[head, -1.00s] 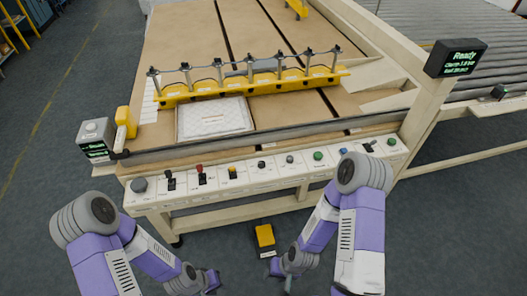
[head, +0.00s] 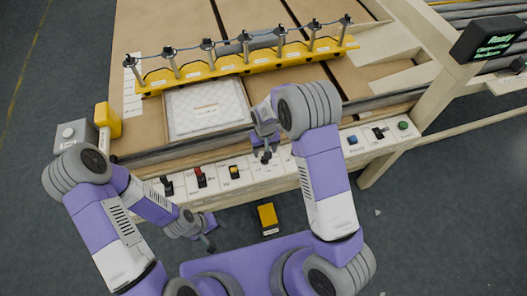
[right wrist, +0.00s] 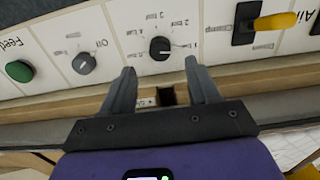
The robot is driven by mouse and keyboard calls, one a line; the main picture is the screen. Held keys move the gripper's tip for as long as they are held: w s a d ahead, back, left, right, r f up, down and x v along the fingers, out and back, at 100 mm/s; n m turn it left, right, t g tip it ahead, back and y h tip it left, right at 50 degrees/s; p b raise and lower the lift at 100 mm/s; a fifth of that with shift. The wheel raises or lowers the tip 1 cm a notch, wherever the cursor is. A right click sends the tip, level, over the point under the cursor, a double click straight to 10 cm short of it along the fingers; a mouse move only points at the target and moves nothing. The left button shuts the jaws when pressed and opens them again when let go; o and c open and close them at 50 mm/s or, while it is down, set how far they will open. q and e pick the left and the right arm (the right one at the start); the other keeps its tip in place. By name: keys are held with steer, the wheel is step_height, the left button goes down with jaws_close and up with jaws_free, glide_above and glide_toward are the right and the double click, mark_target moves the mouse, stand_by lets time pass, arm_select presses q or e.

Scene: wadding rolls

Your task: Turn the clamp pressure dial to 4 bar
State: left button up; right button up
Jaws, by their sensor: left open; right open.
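The pressure dial (right wrist: 160,48) is a black round knob with bar labels around it, upside down in the right wrist view. Its exact setting is too small to tell. My right gripper (right wrist: 163,82) is open and empty, its fingertips just short of the dial, which lies beyond the gap between them. In the head view the right gripper (head: 266,158) is over the control panel (head: 217,179) and covers the dial. My left gripper (head: 209,234) is open and empty, low in front of the panel. The display (head: 490,38) shows green text, too blurred to read fully.
Near the dial are an Off knob (right wrist: 84,63), a green Feed button (right wrist: 18,71) and a clamp lever with a yellow handle (right wrist: 275,21). A yellow pedal (head: 267,218) is on the floor.

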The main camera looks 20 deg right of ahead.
step_height(320, 180, down, 6)
steer(key=shift+s+r, duration=0.1)
steer(key=c, duration=1)
steer(key=shift+c, duration=0.2)
